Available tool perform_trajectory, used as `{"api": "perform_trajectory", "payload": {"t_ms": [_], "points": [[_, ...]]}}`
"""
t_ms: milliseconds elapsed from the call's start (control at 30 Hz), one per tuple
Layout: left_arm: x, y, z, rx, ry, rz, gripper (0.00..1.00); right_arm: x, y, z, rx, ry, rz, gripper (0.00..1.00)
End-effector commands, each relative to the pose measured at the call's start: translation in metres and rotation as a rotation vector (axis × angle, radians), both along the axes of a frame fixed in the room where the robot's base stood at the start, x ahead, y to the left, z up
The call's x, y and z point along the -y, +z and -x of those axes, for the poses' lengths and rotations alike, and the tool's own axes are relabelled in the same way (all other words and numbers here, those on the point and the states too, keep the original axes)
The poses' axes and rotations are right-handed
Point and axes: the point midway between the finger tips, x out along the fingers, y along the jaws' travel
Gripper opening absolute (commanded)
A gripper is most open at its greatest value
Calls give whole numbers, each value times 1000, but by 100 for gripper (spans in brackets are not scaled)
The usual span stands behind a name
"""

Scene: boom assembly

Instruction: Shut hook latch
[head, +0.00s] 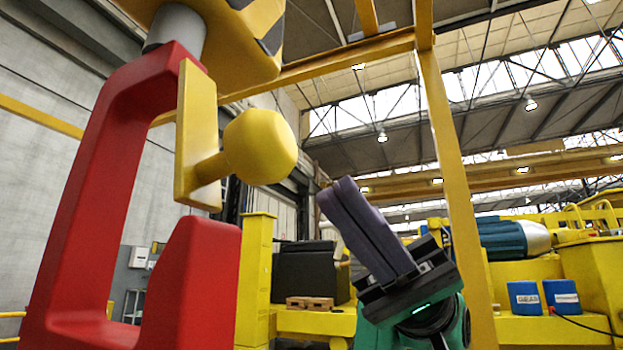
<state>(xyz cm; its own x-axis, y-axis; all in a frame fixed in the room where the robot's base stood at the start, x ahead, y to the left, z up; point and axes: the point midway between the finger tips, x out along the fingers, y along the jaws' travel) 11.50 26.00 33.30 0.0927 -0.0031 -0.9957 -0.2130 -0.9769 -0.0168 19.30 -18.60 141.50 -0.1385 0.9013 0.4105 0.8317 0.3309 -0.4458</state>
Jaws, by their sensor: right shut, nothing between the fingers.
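A large red crane hook (98,215) hangs from a grey swivel under a yellow block with black stripes (240,30). The hook's latch is a yellow plate (198,130) with a round yellow knob (259,146) sticking out to the right. The plate hangs down from the hook's top, with open space between its lower end and the red hook tip (200,270). My right gripper (338,190) is to the right of and below the knob, apart from it. Its purple fingers are together with nothing between them. My left gripper is out of view.
A yellow post (447,170) stands behind my right arm. Yellow machinery (590,265), two blue drums (545,297) and a wooden pallet (310,303) are farther back. The space between my right gripper and the knob looks clear.

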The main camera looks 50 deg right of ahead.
Motion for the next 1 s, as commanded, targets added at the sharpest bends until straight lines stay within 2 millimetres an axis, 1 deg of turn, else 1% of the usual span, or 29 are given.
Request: {"api": "perform_trajectory", "payload": {"t_ms": [33, 200, 300, 400, 533, 1000], "points": [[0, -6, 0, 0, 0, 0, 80, 12, -8, -3, -5, -3, -3, 0], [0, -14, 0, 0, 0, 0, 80, 48, -24, -8, -2, -2, -2, 0], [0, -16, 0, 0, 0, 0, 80, 63, -30, -11, -2, -2, 0, 0], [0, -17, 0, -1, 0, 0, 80, 71, -33, -11, 0, -1, 1, 0], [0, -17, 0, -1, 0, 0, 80, 74, -34, -11, 0, 0, 1, 0], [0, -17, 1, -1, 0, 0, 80, 73, -33, -11, 0, 0, 1, 0]]}}
